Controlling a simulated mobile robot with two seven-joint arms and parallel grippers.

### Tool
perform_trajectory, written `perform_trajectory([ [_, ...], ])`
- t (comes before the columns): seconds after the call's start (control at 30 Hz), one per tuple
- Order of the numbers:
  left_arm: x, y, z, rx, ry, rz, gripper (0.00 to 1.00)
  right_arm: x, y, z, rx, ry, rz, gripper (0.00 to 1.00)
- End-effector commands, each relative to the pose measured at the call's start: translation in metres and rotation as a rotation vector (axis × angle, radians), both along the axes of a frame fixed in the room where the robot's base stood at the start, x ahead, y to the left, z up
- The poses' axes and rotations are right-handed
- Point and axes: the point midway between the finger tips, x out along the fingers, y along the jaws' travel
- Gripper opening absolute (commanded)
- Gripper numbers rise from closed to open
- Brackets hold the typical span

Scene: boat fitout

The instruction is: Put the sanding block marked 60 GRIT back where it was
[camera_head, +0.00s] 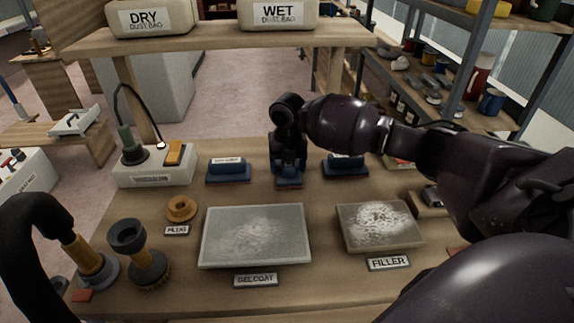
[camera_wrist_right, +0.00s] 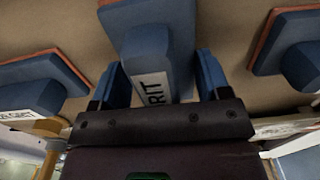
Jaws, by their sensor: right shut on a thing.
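My right gripper (camera_head: 289,168) points down at the back of the bench, shut on a blue sanding block (camera_head: 289,184). In the right wrist view the held block (camera_wrist_right: 160,50) sits between the two fingers (camera_wrist_right: 163,85), and its white label shows only "RIT"; the number is hidden. I cannot tell whether its base touches the bench. A second blue block (camera_head: 228,171) stands to its left, with a label too small to read. A third blue block (camera_head: 345,166) stands to its right, partly behind my arm. My left gripper is not in view.
A gelcoat panel (camera_head: 255,235) and a filler panel (camera_head: 380,226) lie in front of the blocks. A white box (camera_head: 155,168) with a cable stands at the left. A shelf (camera_head: 215,40) with DRY and WET dust bags spans above. Sanders stand at the front left.

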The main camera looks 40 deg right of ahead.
Motion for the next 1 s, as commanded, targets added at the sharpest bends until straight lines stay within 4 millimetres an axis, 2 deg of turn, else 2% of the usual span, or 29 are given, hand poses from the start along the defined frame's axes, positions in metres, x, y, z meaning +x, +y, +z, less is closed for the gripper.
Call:
perform_trajectory([
  [0.13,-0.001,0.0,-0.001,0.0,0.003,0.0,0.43,0.0,0.0,-0.003,0.0,0.0,0.0,0.44],
  [0.17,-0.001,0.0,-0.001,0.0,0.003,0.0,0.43,0.0,0.0,-0.003,0.0,0.0,0.0,0.74],
  [0.3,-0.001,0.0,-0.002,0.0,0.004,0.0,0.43,0.0,0.0,-0.003,0.0,0.0,0.0,0.95],
  [0.67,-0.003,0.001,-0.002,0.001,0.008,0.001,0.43,0.0,0.0,0.0,0.0,0.0,0.0,0.95],
  [0.87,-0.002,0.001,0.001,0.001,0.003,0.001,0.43,0.001,0.0,0.02,0.0,-0.004,0.0,0.95],
  [1.0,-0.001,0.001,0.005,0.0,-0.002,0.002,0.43,0.001,0.0,0.041,0.001,-0.004,0.0,0.95],
])
